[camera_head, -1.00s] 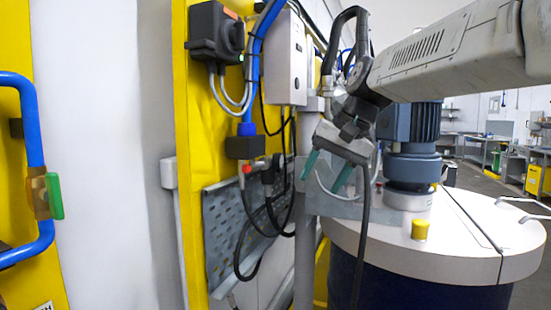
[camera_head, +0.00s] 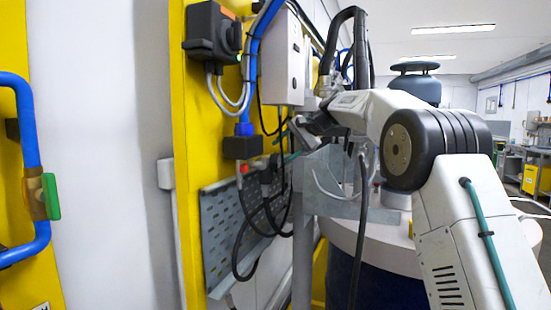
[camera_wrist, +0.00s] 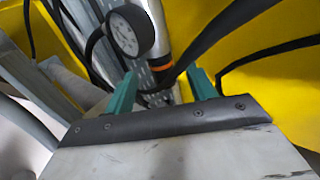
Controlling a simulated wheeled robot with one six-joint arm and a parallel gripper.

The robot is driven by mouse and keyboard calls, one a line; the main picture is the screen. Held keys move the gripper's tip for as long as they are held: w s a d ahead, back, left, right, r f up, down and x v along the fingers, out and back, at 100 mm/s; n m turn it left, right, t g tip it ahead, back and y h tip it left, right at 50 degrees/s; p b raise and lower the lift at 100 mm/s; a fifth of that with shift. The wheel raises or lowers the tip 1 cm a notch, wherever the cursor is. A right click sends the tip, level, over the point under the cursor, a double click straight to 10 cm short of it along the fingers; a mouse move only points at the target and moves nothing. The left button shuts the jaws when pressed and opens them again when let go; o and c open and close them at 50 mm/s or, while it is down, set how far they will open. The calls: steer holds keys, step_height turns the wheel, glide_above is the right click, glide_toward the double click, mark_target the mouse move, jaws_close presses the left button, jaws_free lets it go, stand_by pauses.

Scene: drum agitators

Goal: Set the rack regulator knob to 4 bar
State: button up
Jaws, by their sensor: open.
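The regulator (camera_head: 267,172) is a dark fitting on the perforated rack panel in the head view, mostly behind hoses and close to my gripper. In the wrist view a round white-faced pressure gauge (camera_wrist: 124,33) sits just left of a dark and grey cylindrical body with an orange band (camera_wrist: 160,52). I cannot tell which part of it is the knob, and the gauge reading is too small to make out. My gripper (camera_wrist: 162,75) is open, its two green fingers apart, with the cylinder beyond and between the tips. Nothing is held.
A black hose passes close by the fingers in the wrist view. The perforated grey panel (camera_head: 218,238) is fixed beside the yellow frame (camera_head: 188,150). A grey box (camera_head: 282,58) and a black switch unit (camera_head: 212,35) are above. The drum (camera_head: 375,285) stands to the right.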

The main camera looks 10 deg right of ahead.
steer(key=x, duration=0.5)
steer(key=shift+c, duration=0.4)
steer(key=c, duration=0.9)
steer(key=shift+r+g+h, duration=0.1)
steer(key=shift+g+h, duration=0.4)
steer(key=shift+h, duration=0.1)
steer(key=o, duration=1)
